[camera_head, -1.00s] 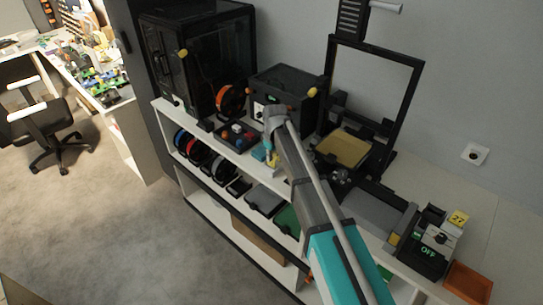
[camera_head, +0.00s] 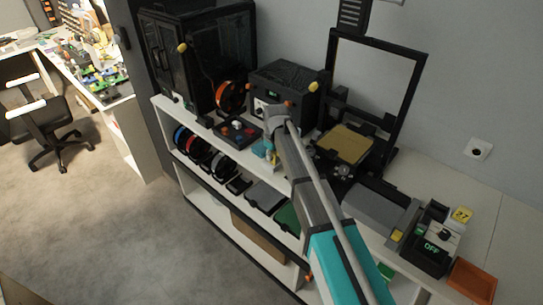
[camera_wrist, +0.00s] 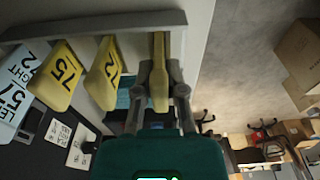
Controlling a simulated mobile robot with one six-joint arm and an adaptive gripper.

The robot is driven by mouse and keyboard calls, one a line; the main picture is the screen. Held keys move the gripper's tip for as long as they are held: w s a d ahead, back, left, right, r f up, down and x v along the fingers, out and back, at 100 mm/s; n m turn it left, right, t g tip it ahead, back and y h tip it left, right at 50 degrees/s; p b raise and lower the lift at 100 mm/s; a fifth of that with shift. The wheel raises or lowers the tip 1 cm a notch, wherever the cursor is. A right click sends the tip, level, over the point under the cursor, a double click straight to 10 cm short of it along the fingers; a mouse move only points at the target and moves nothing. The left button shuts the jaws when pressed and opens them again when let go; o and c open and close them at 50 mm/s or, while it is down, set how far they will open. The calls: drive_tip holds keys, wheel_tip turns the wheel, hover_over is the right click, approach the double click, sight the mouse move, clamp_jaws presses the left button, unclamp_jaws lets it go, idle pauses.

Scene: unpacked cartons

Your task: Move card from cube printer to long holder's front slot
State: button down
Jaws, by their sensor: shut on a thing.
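In the wrist view my gripper (camera_wrist: 159,98) is shut on a yellow card (camera_wrist: 158,72), seen nearly edge-on between the fingers. The card's far end meets the right end of a long grey bar, which looks like the long holder (camera_wrist: 100,27). I cannot tell whether the card is seated in a slot. Yellow cards marked 75 (camera_wrist: 57,75) and 72 (camera_wrist: 104,75) stand along the bar, left of the held card. In the head view my arm largely hides the gripper and holder. A boxy black printer (camera_head: 285,85) stands behind; I cannot tell whether it is the cube printer.
A larger enclosed black printer (camera_head: 205,50) stands at the left, an open-frame printer (camera_head: 345,145) at the right. A small tray (camera_head: 238,132) sits left of my wrist. Open floor (camera_head: 110,225) lies in front of the shelf.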

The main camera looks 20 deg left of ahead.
drive_tip(key=shift+f, duration=0.15)
drive_tip(key=c, duration=0.6)
unclamp_jaws()
drive_tip(key=shift+c, duration=0.2)
